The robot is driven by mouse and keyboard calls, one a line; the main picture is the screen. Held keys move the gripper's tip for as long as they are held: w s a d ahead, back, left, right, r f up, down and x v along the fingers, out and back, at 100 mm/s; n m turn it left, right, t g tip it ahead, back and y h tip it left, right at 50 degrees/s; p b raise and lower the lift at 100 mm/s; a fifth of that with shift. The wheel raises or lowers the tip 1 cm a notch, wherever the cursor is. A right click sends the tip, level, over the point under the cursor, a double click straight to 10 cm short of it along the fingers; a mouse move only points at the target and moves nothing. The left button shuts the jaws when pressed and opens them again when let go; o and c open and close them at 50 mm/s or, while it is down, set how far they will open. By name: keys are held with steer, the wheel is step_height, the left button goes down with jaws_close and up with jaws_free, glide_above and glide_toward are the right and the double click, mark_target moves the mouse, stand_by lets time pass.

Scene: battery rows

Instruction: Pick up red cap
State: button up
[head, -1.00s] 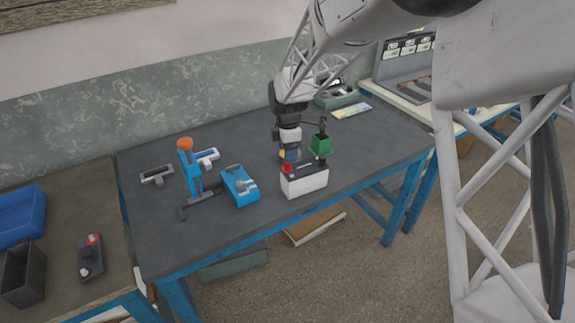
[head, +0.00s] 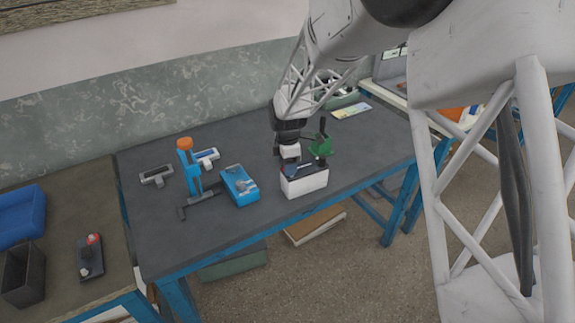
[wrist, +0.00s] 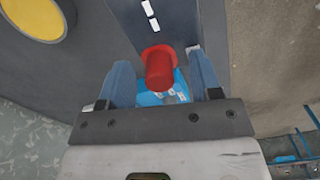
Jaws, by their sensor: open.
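A red cap (wrist: 160,68) shows in the wrist view as a short cylinder with a wider flange, at the end of a dark top face with white marks. My gripper (wrist: 159,66) is open, with one blue finger on each side of the cap. Gaps show between the cap and both fingers. In the head view, my gripper (head: 292,168) is over the white battery (head: 305,185) with a dark top, near the table's front edge. It hides the cap there.
A green thing (head: 321,147) is close beside my gripper. A blue device (head: 240,186) and a blue stand with an orange top (head: 190,165) are to the left on the dark table (head: 240,130). Another small block with a red cap (head: 93,239) lies on the left table.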

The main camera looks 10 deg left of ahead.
steer(key=c, duration=1)
steer(key=shift+o, duration=0.2)
steer(key=shift+r, duration=0.1)
steer(key=shift+r, duration=0.8)
step_height(320, 180, up, 2)
steer(key=s+d, duration=0.3)
steer(key=s, duration=0.4)
steer(key=s+d+r, duration=0.1)
steer(key=s+d, duration=0.3)
steer(key=s, duration=0.3)
steer(key=shift+d, duration=0.25)
steer(key=shift+r, duration=0.1)
